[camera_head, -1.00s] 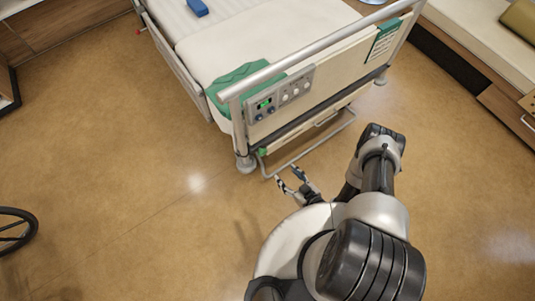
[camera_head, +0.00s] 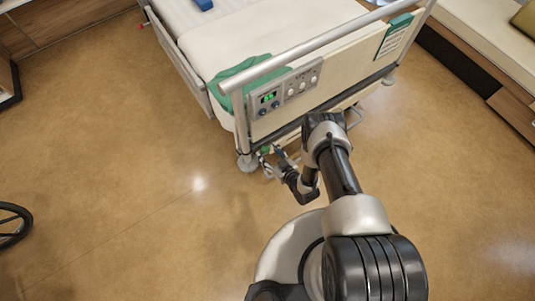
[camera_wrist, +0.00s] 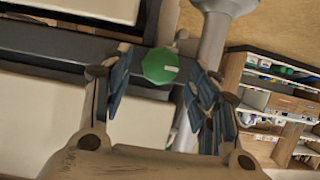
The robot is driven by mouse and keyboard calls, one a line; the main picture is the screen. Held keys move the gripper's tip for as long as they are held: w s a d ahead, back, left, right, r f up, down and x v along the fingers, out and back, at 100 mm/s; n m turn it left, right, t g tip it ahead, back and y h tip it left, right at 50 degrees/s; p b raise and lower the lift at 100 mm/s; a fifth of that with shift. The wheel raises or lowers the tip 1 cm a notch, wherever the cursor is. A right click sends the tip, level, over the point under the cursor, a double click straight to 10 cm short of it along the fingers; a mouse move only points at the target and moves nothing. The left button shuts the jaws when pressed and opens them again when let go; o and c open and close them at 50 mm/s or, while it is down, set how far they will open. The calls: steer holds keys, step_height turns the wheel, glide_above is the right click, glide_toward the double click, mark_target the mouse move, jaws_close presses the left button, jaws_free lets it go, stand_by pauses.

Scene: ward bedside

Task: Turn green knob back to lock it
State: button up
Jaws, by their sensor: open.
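The green knob (camera_wrist: 160,66) is an eight-sided dial with a pale mark on its right side. In the wrist view it shows between the two fingers of my gripper (camera_wrist: 158,82), on a dark bar of the bed end. My gripper is open, one finger to each side of the knob. I cannot tell whether either finger touches it. In the head view my gripper (camera_head: 272,160) is low at the near left corner of the bed, and the knob is mostly hidden there.
A bed leg stands right of the knob in the wrist view. Open floor (camera_head: 120,150) lies left. A wheel (camera_head: 12,225) shows at the left edge.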

steer(key=shift+x, duration=0.85)
steer(key=shift+r, duration=0.1)
steer(key=shift+c, duration=0.2)
steer(key=c, duration=1)
steer(key=shift+c, duration=0.2)
steer(key=shift+d, duration=0.1)
steer(key=m+y, duration=0.1)
steer(key=m+g+y, duration=0.1)
steer(key=m, duration=0.1)
steer(key=shift+w+d+m, duration=0.1)
steer(key=shift+d+m, duration=0.1)
steer(key=shift+m, duration=0.1)
steer(key=m+y, duration=0.2)
steer(key=m, duration=0.1)
steer(key=shift+f+g+y, duration=0.25)
steer(key=shift+g+y, duration=0.05)
steer(key=shift+g, duration=0.1)
steer(key=shift+m, duration=0.4)
